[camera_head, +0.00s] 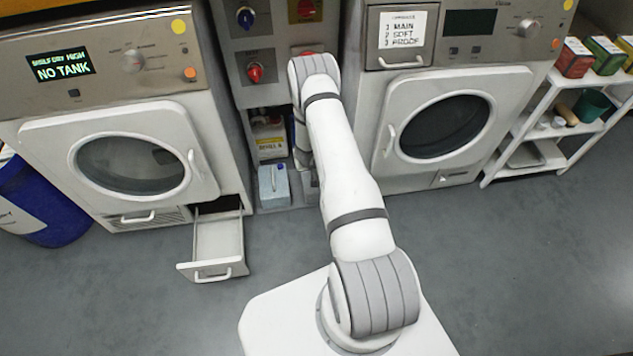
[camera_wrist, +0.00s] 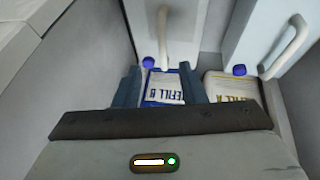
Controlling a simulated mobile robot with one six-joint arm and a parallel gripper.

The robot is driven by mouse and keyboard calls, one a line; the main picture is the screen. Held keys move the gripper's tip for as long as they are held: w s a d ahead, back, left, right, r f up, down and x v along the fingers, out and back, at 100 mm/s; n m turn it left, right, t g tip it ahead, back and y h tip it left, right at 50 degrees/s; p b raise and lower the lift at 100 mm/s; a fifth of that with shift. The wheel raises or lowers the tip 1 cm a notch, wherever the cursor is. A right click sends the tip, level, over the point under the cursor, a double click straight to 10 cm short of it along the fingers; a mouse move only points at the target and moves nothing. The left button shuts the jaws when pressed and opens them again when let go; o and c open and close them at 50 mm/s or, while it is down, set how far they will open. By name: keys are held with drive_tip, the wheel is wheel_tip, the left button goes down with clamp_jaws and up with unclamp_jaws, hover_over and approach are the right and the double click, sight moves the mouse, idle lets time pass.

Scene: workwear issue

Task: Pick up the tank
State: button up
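A pale blue box-shaped container (camera_head: 273,187) with a small blue spot on top stands on the floor between the two machines; it looks like the tank. My gripper is hidden behind my arm in the head view. In the wrist view my gripper (camera_wrist: 160,84) has its dark fingers apart, one on each side of a container labelled REFILL B (camera_wrist: 165,90). I cannot tell whether they touch it. A container labelled REFILL A (camera_wrist: 232,86) is to its right. Pale panels with white handles (camera_wrist: 163,38) rise behind; I cannot tell which belongs to the tank.
The left machine's display (camera_head: 61,68) reads NO TANK. Its lower drawer (camera_head: 218,247) is pulled out over the floor, left of the pale blue container. A blue bin (camera_head: 42,205) is at far left and a white shelf rack (camera_head: 520,125) at right. The front floor is clear.

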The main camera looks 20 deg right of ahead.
drive_tip(key=b+x, duration=0.1)
drive_tip(key=x, duration=0.1)
drive_tip(key=b+x, duration=0.1)
drive_tip(key=x, duration=0.2)
drive_tip(key=b+x, duration=0.1)
drive_tip(key=x, duration=0.2)
drive_tip(key=shift+a+f+b, duration=0.15)
drive_tip(key=shift+a+b, duration=0.1)
drive_tip(key=shift+b, duration=0.05)
clamp_jaws()
idle(0.3)
